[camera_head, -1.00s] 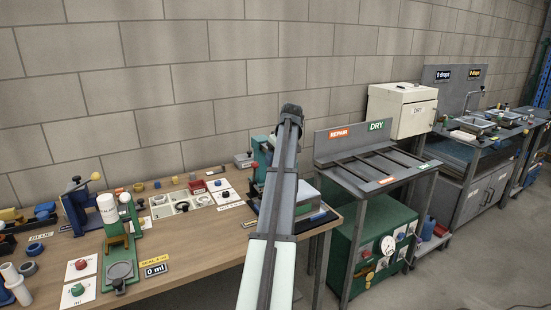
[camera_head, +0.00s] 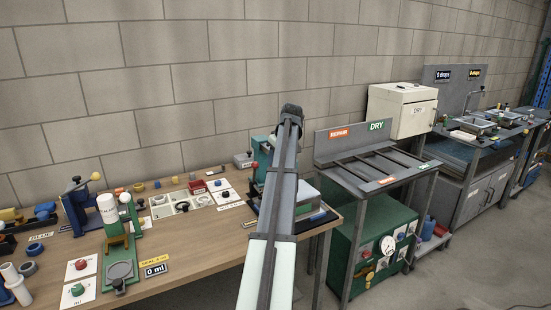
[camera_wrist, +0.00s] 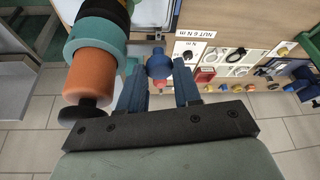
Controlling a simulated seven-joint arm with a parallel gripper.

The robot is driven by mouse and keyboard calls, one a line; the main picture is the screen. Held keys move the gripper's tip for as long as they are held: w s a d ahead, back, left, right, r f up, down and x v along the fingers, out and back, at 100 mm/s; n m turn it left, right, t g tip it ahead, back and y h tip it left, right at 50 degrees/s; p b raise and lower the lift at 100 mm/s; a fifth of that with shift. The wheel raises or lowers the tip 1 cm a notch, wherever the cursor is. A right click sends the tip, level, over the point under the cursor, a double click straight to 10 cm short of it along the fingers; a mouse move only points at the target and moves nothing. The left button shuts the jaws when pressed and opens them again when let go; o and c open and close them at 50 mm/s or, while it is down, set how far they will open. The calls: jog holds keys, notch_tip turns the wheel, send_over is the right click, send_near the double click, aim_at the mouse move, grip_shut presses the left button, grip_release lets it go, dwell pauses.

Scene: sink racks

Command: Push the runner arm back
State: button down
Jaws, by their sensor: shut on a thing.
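In the wrist view, my gripper (camera_wrist: 158,72) has its two blue fingers on either side of a blue ball knob (camera_wrist: 158,64), shut on it. A small red part shows just below the knob, between the fingers. A thin grey metal piece (camera_wrist: 146,37) lies just beyond the knob; whether it is the runner arm and joins the knob, I cannot tell. A stacked cylinder with teal, black and orange bands (camera_wrist: 92,70) stands close to the left finger. In the head view, my own arm hides the gripper and most of the teal machine (camera_head: 262,145) at the bench's right end.
The wooden bench (camera_head: 190,245) carries a green stand (camera_head: 122,250), a white parts tray (camera_head: 182,204) and label cards. A grey drying rack (camera_head: 375,160) stands right of the bench, above a green cabinet (camera_head: 375,225). Some bare bench shows at the front middle.

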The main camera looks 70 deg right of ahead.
jog(key=w+d, duration=1)
jog(key=shift+d, duration=0.15)
jog(key=shift+w+r, duration=0.1)
jog(key=shift+w, duration=0.05)
jog(key=c, duration=1.1)
grip_release()
jog(key=shift+c, duration=0.2)
jog(key=o, duration=0.4)
jog(key=shift+c, duration=0.2)
jog(key=v, duration=1.3)
jog(key=shift+s+r, duration=0.25)
